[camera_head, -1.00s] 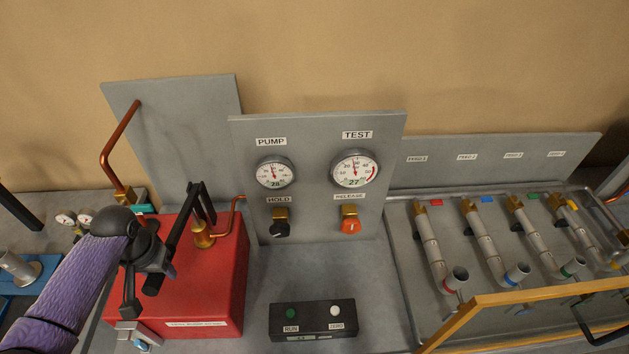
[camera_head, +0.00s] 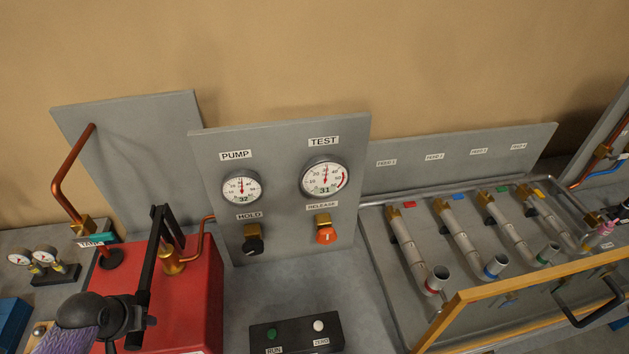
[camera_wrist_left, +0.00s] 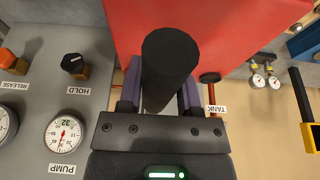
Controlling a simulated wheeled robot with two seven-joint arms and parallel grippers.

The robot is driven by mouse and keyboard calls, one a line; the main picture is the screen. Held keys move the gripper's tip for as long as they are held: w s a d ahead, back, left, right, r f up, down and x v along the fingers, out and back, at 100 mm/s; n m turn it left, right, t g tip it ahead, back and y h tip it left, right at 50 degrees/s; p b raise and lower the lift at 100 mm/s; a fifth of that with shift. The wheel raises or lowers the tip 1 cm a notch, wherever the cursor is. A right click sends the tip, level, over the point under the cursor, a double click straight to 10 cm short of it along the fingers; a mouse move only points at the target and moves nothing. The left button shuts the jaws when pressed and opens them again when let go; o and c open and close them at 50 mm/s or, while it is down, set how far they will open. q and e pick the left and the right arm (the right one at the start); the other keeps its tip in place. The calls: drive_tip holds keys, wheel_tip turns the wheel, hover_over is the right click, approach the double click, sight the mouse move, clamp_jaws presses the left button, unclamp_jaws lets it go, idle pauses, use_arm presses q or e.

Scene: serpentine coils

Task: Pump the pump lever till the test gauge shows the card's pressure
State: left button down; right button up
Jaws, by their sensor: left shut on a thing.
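The red pump (camera_head: 205,300) stands at the left, with its black pump lever (camera_head: 147,265) slanting down toward the front. My left gripper (camera_head: 135,322) is shut on the lever's grip. In the left wrist view the black round grip (camera_wrist_left: 170,62) sits between the purple fingers of my left gripper (camera_wrist_left: 160,100). The test gauge (camera_head: 325,178) on the grey panel reads about 31. The pump gauge (camera_head: 241,188) beside it reads about 32. I see no pressure card that I can make out. My right gripper is not in view.
Below the gauges are a black HOLD knob (camera_head: 252,242) and an orange RELEASE knob (camera_head: 325,234). A black box (camera_head: 297,334) with RUN and ZERO buttons lies in front. A wood-framed guard (camera_head: 450,315) and several coil pipes stand at the right.

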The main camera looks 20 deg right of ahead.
use_arm(q)
drive_tip(key=shift+f, duration=0.1)
idle(0.7)
drive_tip(key=shift+c, duration=1)
unclamp_jaws()
drive_tip(key=shift+c, duration=0.2)
